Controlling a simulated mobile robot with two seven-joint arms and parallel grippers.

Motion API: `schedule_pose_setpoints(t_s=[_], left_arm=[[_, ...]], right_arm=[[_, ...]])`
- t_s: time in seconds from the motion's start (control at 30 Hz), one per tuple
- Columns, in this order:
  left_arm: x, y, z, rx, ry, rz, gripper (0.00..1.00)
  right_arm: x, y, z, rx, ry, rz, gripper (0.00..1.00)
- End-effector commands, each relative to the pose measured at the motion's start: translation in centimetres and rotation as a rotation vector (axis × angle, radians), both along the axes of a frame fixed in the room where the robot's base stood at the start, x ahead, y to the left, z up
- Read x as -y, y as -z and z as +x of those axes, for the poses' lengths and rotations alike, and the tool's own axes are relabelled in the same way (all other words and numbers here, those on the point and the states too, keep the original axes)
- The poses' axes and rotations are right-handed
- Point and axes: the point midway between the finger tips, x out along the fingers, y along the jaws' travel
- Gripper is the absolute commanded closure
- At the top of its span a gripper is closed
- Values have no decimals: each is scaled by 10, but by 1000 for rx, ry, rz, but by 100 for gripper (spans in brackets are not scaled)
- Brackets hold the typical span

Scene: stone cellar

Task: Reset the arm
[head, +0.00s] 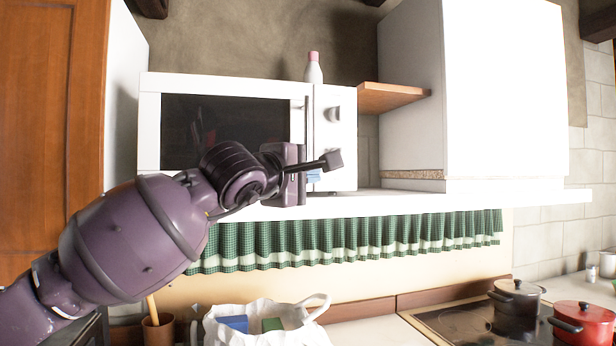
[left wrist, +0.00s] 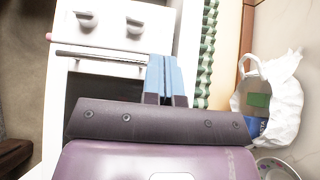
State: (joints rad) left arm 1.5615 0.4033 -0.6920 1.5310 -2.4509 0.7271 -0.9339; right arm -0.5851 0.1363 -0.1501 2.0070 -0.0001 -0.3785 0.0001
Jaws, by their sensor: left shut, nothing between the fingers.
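My left arm comes in from the left in the head view. Its purple and black gripper (head: 332,162) is in front of the right part of a white microwave (head: 346,130). In the left wrist view the blue-lined fingers (left wrist: 165,72) lie together, shut and empty. The microwave also shows there, with two knobs and a handle bar (left wrist: 100,56). Its door looks closed in the head view. I cannot tell whether the gripper touches the microwave. My right gripper is in neither view.
A white bottle with a pink cap (head: 314,68) stands on the microwave. A green checked curtain (head: 350,238) hangs below the shelf. Below are a white bag (head: 262,328), a black pot (head: 516,305) and a red pot (head: 582,324). A white cabinet (head: 505,90) is at right.

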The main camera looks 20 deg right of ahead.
Motion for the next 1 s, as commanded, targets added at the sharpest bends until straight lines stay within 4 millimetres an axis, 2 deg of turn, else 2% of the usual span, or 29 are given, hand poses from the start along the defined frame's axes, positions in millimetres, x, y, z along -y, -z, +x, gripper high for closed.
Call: schedule_pose_setpoints(t_s=[0.17, 0.27, 0.37, 0.57, 0.77, 0.87, 1.0], left_arm=[[0, 0, -4, -2, 1, -1, 100], [1, 7, -6, -27, 25, -24, 100], [1, 27, -12, -109, 98, -97, 100], [-9, 74, -35, -390, 324, -401, 100], [-43, 105, -53, -680, 508, -783, 100], [-68, 118, -57, -812, 579, -992, 100], [-111, 140, -57, -980, 651, -1305, 100]], right_arm=[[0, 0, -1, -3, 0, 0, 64], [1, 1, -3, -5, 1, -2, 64], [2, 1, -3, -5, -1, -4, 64], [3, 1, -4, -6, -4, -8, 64], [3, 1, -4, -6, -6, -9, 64], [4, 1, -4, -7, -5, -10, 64], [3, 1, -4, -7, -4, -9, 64]])
